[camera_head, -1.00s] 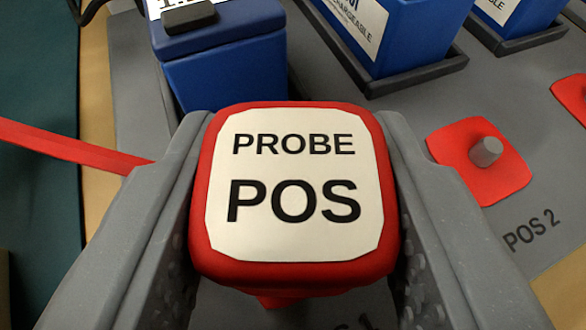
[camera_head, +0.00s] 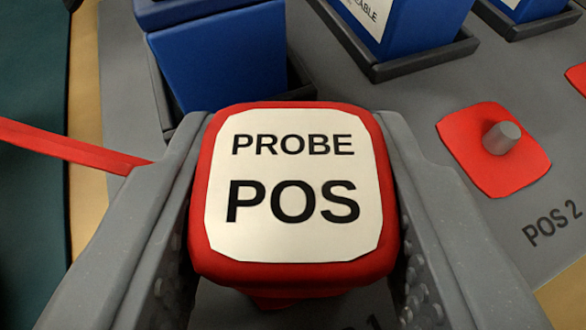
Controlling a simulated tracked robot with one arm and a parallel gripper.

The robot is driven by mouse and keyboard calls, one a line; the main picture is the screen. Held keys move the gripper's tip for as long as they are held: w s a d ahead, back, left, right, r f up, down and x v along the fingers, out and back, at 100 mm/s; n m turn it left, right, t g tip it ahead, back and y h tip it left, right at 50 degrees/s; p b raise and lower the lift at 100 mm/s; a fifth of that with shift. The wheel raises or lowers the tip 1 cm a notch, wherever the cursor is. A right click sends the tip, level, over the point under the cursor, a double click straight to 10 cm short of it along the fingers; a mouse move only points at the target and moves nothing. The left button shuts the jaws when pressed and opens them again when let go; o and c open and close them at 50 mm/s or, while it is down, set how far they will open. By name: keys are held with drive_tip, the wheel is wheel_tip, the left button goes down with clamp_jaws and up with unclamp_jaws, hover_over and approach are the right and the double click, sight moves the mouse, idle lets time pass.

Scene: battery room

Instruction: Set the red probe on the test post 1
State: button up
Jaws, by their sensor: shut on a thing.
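The red probe (camera_head: 298,265) has a white top label reading "PROBE POS". It fills the middle of the view. My gripper (camera_head: 296,230) is shut on it, with one grey finger along each side. Test post 1 is not visible; the probe hides the panel directly below and behind it. Only a small trace of panel lettering shows under the probe at the lower right. I cannot tell whether the probe touches a post.
A red pad with a grey post (camera_head: 502,138), marked "POS 2", stands to the right on the grey panel (camera_head: 440,85). Blue batteries (camera_head: 222,65) in dark trays stand along the back. A red strap or cable (camera_head: 70,148) runs left from the probe area.

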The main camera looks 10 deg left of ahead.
sight(302, 289)
drive_tip(key=o, duration=0.7)
drive_tip(key=shift+s, duration=0.1)
drive_tip(key=shift+b+v, duration=0.4)
drive_tip(key=shift+v, duration=4.95)
drive_tip(key=shift+r, duration=0.1)
